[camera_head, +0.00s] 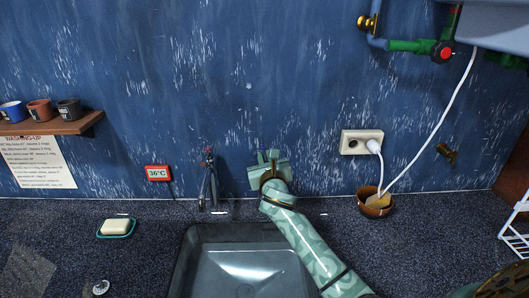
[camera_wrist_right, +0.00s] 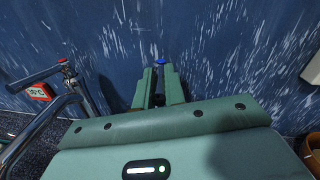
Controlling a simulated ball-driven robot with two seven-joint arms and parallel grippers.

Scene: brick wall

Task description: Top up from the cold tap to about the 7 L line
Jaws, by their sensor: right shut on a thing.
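My right gripper (camera_head: 268,160) is up by the blue wall behind the sink. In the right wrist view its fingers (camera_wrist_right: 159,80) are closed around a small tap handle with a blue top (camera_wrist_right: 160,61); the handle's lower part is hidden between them. In the head view the gripper hides this handle. A chrome tap with a red top (camera_head: 208,180) stands to its left, and also shows in the wrist view (camera_wrist_right: 72,85). The dark grey sink (camera_head: 240,228) lies below, with a pale sheen inside. I cannot read a litre line or water level. My left gripper is out of view.
A red-framed display (camera_head: 158,173) reads 36°C. Soap in a dish (camera_head: 116,228) sits left of the sink. A brown bowl (camera_head: 376,203) stands right, with a white cable from the socket (camera_head: 362,142) near it. A shelf (camera_head: 60,126) with cups hangs at the left.

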